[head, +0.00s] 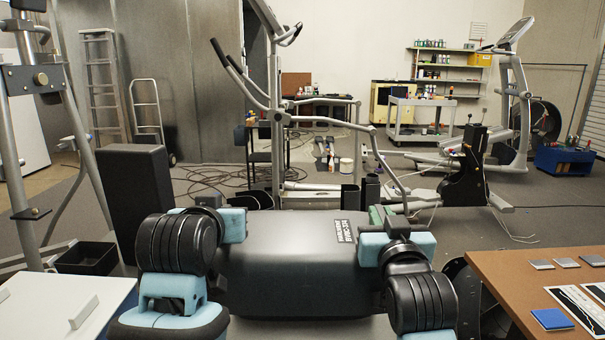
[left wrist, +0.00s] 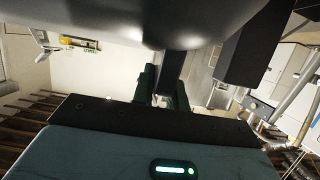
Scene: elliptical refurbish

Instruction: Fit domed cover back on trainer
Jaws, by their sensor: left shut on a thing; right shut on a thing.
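The domed cover (head: 295,270) is a dark grey, rounded shell with a white label near its upper right. It is held level in front of me, between my two arms. My left gripper (head: 232,224) is shut on its left end, and my right gripper (head: 388,232) is shut on its right end. In the left wrist view, the cover's dark underside or side (left wrist: 130,22) fills the top, above the left gripper's fingers (left wrist: 163,90). A grey elliptical trainer (head: 276,120) stands upright beyond the cover. The cover hides part of its base.
Another elliptical trainer (head: 515,100) stands at the back right, near a black upright unit (head: 464,170) with loose wires. A brown table (head: 500,275) is close on the right; a white table (head: 35,310) is close on the left. Cables (head: 215,178) lie on the floor.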

